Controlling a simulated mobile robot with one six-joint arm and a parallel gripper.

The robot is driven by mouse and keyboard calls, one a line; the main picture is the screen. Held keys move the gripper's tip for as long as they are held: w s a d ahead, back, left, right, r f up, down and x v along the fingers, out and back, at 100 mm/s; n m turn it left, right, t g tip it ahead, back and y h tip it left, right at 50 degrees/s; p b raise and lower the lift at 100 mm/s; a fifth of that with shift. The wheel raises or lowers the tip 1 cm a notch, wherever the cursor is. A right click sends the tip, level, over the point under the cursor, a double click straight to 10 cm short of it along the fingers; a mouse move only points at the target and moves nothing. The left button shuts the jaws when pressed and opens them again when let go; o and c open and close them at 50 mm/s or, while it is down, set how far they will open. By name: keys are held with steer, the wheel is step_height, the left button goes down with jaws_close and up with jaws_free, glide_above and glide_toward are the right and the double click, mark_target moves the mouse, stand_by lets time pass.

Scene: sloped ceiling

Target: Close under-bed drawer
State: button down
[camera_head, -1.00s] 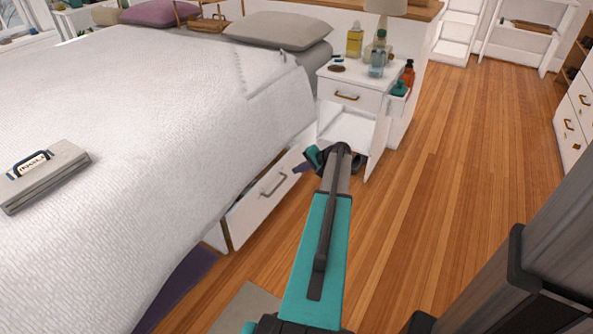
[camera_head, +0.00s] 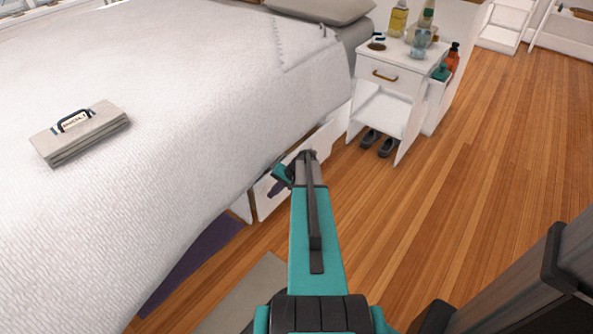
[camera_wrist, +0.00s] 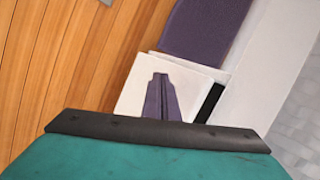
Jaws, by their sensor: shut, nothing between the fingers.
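The under-bed drawer (camera_head: 268,207) has a white front and sits low along the bed's side. It stands a little out from the bed frame; a dark gap shows beside its panel (camera_wrist: 128,102) in the wrist view. Its handle is hidden behind my arm in the head view. My gripper (camera_head: 276,188) is shut and empty, in front of the drawer front. Its purple-grey fingertips (camera_wrist: 161,78) overlap the white panel in the wrist view. I cannot tell whether they touch it.
A white nightstand (camera_head: 384,92) with bottles on top stands right of the drawer, with dark shoes (camera_head: 377,141) beneath. A purple mat (camera_head: 190,262) and grey mat (camera_head: 243,297) lie by the bed. The wooden floor (camera_head: 440,215) at right is clear.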

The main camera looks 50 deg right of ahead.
steer(key=s+a+f+n+g, duration=0.2)
steer(key=a+f, duration=0.1)
steer(key=a, duration=0.7)
steer(key=s+a+f+n+g, duration=0.2)
steer(key=s+a+f, duration=0.1)
steer(key=a, duration=0.7)
steer(key=s+a+f+n+g, duration=0.2)
steer(key=a+f, duration=0.1)
steer(key=a, duration=0.7)
steer(key=s+a+f+n+g+h, duration=0.1)
steer(key=s+a+n+g, duration=0.1)
steer(key=s+a, duration=0.5)
steer(key=s+a+f+n+g+h, duration=0.1)
steer(key=s+a+n, duration=0.4)
steer(key=s, duration=0.6)
steer(key=shift+a+f+g+h, duration=0.35)
steer(key=shift+a+g+h, duration=0.35)
steer(key=shift+a, duration=0.2)
steer(key=shift+s, duration=0.1)
